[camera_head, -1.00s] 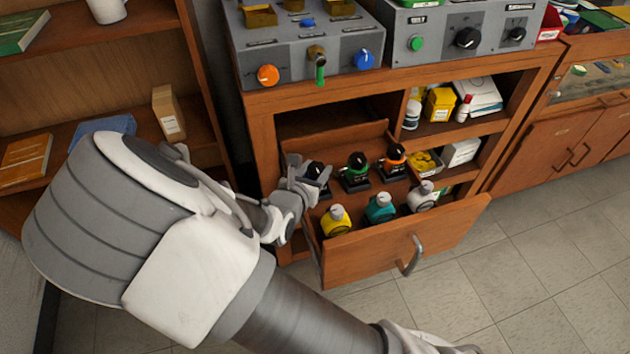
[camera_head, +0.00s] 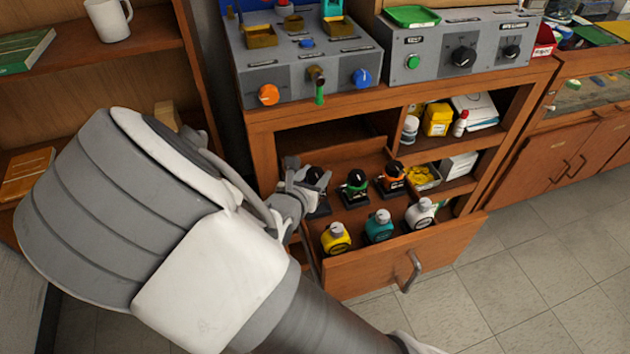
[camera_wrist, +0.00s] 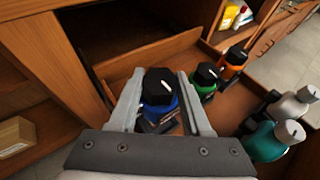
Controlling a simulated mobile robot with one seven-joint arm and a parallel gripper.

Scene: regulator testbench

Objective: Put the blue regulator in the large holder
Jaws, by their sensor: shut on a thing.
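The blue regulator (camera_wrist: 163,104) has a black knob with a white mark and a blue collar. It is between the two fingers of my gripper (camera_wrist: 160,88) in the wrist view, over a black stand at the left of the open drawer. My gripper is shut on it. In the head view my gripper (camera_head: 306,178) partly hides the regulator, with only dark parts showing. I cannot tell whether it has left its stand. Brass-coloured holders (camera_head: 261,37) are on the grey testbench panel (camera_head: 300,62) above; I cannot tell which is the large one.
A green regulator (camera_head: 356,183) and an orange one (camera_head: 393,178) stand close to the right in the drawer (camera_head: 370,268). Yellow (camera_head: 336,238), teal (camera_head: 379,226) and white (camera_head: 420,213) bottles stand in front. A wooden shelf (camera_head: 70,55) is at left.

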